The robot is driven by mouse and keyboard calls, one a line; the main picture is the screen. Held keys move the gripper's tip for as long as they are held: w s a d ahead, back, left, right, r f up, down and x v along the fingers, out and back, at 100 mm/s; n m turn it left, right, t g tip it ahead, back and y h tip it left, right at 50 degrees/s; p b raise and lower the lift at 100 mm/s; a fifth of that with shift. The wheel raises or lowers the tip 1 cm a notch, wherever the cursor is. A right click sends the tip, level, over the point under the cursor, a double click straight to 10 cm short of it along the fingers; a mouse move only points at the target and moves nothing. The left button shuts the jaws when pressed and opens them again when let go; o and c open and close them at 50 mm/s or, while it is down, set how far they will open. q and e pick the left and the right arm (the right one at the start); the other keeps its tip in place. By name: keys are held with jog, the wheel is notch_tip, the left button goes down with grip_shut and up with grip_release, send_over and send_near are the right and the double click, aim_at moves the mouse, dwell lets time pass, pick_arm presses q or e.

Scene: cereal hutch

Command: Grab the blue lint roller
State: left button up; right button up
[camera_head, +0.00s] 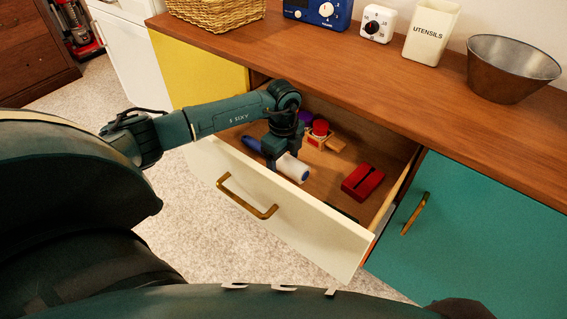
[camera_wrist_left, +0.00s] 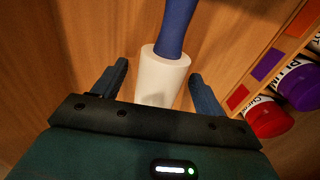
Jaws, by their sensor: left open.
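The blue lint roller lies in the open drawer, with a blue handle (camera_head: 252,144) and a white roll (camera_head: 292,168). In the left wrist view its white roll (camera_wrist_left: 162,78) lies between my open fingers and its blue handle (camera_wrist_left: 177,28) points away to the top. My left gripper (camera_head: 283,150) reaches down into the drawer over the roller. In the left wrist view its two fingers (camera_wrist_left: 160,85) stand apart on either side of the white roll, with a visible gap on each side. My right gripper is not in view.
The drawer (camera_head: 342,232) also holds a red block-like object (camera_head: 362,182) and a wooden rack with red and purple round-topped items (camera_head: 320,128). The wooden countertop (camera_head: 400,85) overhangs the drawer's back. A utensils holder (camera_head: 432,32) and metal bowl (camera_head: 510,68) stand on it.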

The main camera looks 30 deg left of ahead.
pick_arm(q)
jog(key=c, duration=1.1)
jog(key=shift+r, duration=0.1)
